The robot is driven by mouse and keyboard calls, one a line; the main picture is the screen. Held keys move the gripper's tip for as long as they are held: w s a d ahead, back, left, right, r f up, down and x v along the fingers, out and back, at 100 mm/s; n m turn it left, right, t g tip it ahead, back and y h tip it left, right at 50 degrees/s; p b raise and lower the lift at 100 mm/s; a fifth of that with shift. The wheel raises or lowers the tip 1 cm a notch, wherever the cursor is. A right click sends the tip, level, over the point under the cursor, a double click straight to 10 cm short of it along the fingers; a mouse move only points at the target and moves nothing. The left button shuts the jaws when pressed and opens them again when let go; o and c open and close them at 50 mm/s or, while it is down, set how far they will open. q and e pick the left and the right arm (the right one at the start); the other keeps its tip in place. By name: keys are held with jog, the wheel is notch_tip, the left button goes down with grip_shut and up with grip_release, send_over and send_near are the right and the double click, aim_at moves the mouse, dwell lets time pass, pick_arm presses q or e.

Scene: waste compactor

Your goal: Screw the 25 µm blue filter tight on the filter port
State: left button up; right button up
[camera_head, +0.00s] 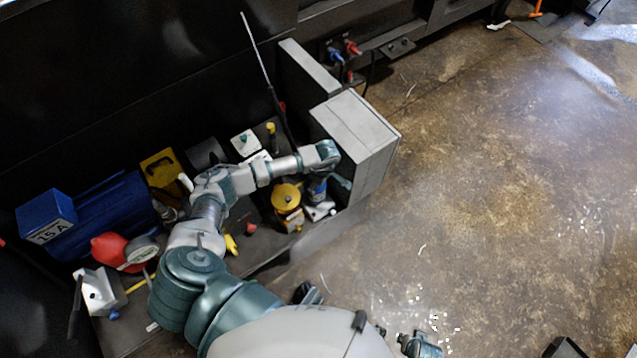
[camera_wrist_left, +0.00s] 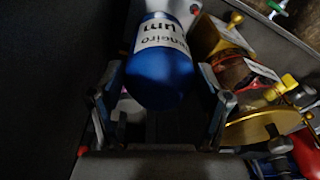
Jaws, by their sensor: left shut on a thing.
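The blue filter (camera_wrist_left: 160,75) is a blue cylinder with a white label showing "µm" in the left wrist view. My left gripper (camera_wrist_left: 160,105) has one finger on each side of it and is shut on it. In the head view the blue filter (camera_head: 317,188) shows only in part below my left wrist. A white part (camera_wrist_left: 178,8) sits at the filter's far end in the wrist view. I cannot tell whether it is the filter port or how tightly the two are joined.
A yellow round-topped valve (camera_head: 286,195) stands just left of the filter. A grey box (camera_head: 355,130) stands close on the right. A blue motor (camera_head: 115,215) and a red gauge unit (camera_head: 115,250) lie further left. The floor at right is clear.

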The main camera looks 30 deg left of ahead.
pick_arm(q)
jog(key=shift+f+b, duration=0.5)
jog(key=shift+f, duration=0.2)
dwell(1.3)
jog(key=o, duration=1.1)
jog(key=c, duration=0.7)
jog(key=shift+o, duration=0.2)
jog(key=m, duration=0.2)
jog(key=m+b, duration=0.1)
jog(key=shift+s+a+f+m+t, duration=0.1)
jog(key=shift+s+f+m+t, duration=0.05)
jog(key=shift+m+t, duration=0.2)
jog(key=shift+m, duration=0.75)
jog(key=m, duration=0.1)
jog(key=m+b, duration=0.1)
jog(key=shift+s+a+m, duration=0.1)
jog(key=shift+s+m, duration=0.1)
jog(key=shift+m, duration=0.2)
jog(key=shift+m+t+b, duration=0.25)
jog(key=shift+m+b, duration=0.05)
jog(key=shift+m, duration=0.9)
